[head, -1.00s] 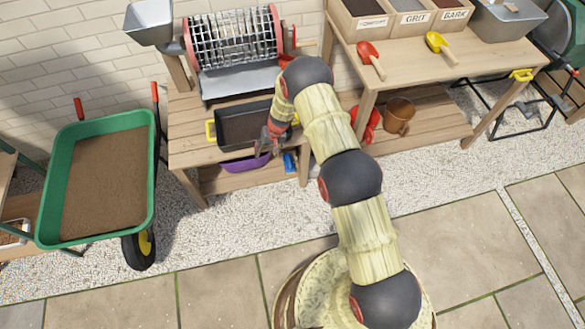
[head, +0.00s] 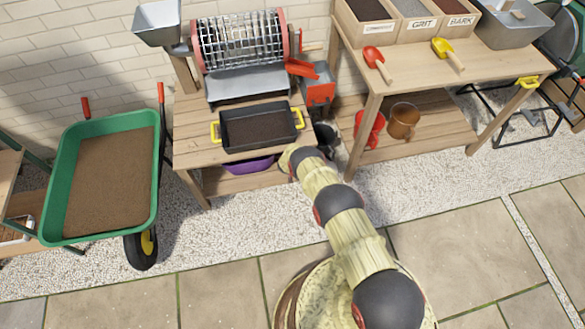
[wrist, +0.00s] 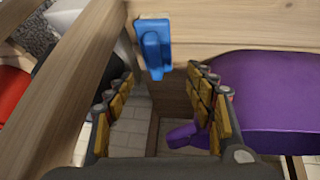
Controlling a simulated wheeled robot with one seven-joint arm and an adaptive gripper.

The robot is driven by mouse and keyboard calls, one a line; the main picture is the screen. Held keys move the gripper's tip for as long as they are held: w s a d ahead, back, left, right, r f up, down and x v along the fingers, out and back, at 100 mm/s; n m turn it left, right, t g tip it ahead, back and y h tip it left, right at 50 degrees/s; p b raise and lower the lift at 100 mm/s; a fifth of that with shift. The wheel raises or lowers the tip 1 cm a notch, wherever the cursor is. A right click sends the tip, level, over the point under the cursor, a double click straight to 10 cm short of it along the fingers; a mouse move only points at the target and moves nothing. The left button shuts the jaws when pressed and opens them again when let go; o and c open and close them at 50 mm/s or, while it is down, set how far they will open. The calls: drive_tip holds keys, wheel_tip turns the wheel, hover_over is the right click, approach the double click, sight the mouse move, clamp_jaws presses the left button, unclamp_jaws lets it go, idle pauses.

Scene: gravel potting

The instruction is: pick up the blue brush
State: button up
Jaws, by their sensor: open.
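The blue brush (wrist: 153,52) shows in the wrist view at the top middle, against a pale wooden board, with a pale strip at its top end. My gripper (wrist: 160,102) is open and empty. Its two padded fingers lie left and right below the brush in the picture, and the brush lines up with the gap between them. No contact with the brush shows. In the head view my arm hides the brush and gripper, at the right end of the bench's lower shelf.
A purple object (wrist: 275,95) lies close to the right finger; it also shows under the bench in the head view (head: 250,165). A wooden bar (wrist: 75,70) runs along the left. The black tray (head: 258,130) sits on the bench above. A green wheelbarrow (head: 62,190) stands left.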

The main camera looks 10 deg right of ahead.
drive_tip(key=shift+s+b+x, duration=0.15)
drive_tip(key=shift+b+x, duration=1.35)
drive_tip(key=shift+x, duration=0.15)
drive_tip(key=shift+s+b+x, duration=0.15)
drive_tip(key=shift+b+x, duration=1.35)
drive_tip(key=shift+x, duration=0.15)
drive_tip(key=shift+w+d+f+b, duration=0.1)
drive_tip(key=shift+w+f+b, duration=0.15)
drive_tip(key=shift+f+b, duration=0.2)
drive_tip(key=shift+r, duration=0.15)
drive_tip(key=c, duration=0.3)
drive_tip(key=c, duration=1.1)
clamp_jaws()
